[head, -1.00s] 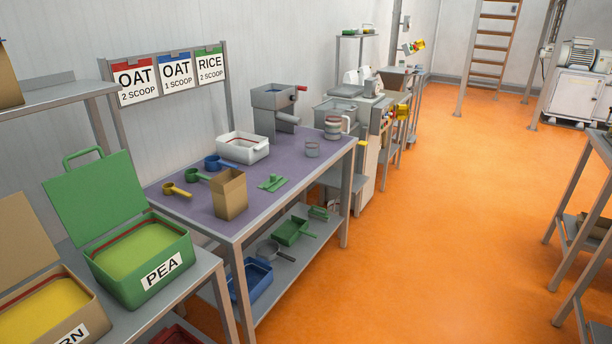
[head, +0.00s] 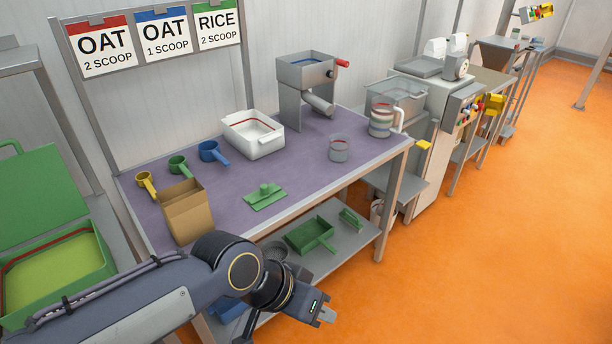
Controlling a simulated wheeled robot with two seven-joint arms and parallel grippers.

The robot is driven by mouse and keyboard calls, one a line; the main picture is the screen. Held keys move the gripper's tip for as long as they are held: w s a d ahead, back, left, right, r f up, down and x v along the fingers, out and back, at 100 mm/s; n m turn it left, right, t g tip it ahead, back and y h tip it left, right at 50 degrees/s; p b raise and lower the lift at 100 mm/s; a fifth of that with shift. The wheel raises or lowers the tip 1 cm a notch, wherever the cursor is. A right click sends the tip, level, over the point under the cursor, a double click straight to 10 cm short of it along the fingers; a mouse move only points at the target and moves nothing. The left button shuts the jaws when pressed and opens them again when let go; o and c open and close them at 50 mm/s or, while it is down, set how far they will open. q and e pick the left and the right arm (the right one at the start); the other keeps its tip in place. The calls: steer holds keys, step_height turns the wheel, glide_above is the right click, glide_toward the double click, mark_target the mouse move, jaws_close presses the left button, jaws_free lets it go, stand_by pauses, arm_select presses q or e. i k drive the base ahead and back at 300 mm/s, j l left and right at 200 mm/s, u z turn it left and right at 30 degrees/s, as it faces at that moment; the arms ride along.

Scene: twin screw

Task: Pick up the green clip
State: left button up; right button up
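A flat green piece with a small raised knob, which looks like the green clip (head: 264,196), lies on the purple top of the table (head: 225,204), right of an open brown paper bag (head: 187,212). Nothing covers it. My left arm comes in from the lower left. My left gripper (head: 326,315) is in front of the table, below and to the right of the clip in the picture, and apart from it. Its fingers are small and dark here, so I cannot tell if they are open. My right gripper is not in view.
Yellow, green and blue scoops (head: 210,151) lie behind the bag. A green dustpan (head: 310,235) and a smaller green item (head: 351,219) lie on the lower shelf.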

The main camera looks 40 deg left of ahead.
mark_target(266, 194)
steer(key=i+l+u, duration=0.1)
steer(key=i+u, duration=0.25)
steer(key=i, duration=0.2)
steer(key=i+l+u, duration=0.2)
steer(key=i+u, duration=0.15)
steer(key=i, duration=0.15)
steer(key=i+u, duration=0.15)
steer(key=u, duration=0.25)
steer(key=i+l+u, duration=0.1)
steer(key=u, duration=0.35)
steer(key=i+l+u, duration=0.15)
steer(key=u, duration=0.25)
steer(key=l+u, duration=0.25)
steer(key=u, duration=0.2)
steer(key=i+l+u, duration=0.1)
steer(key=l+u, duration=0.15)
steer(key=u, duration=0.15)
steer(key=i+l+u, duration=0.1)
steer(key=u, duration=0.35)
steer(key=i+l+u, duration=0.1)
steer(key=u, duration=0.4)
steer(key=l+u, duration=0.3)
steer(key=u, duration=0.15)
steer(key=l+u, duration=0.25)
steer(key=u, duration=0.25)
steer(key=l+u, duration=0.2)
steer(key=u, duration=0.25)
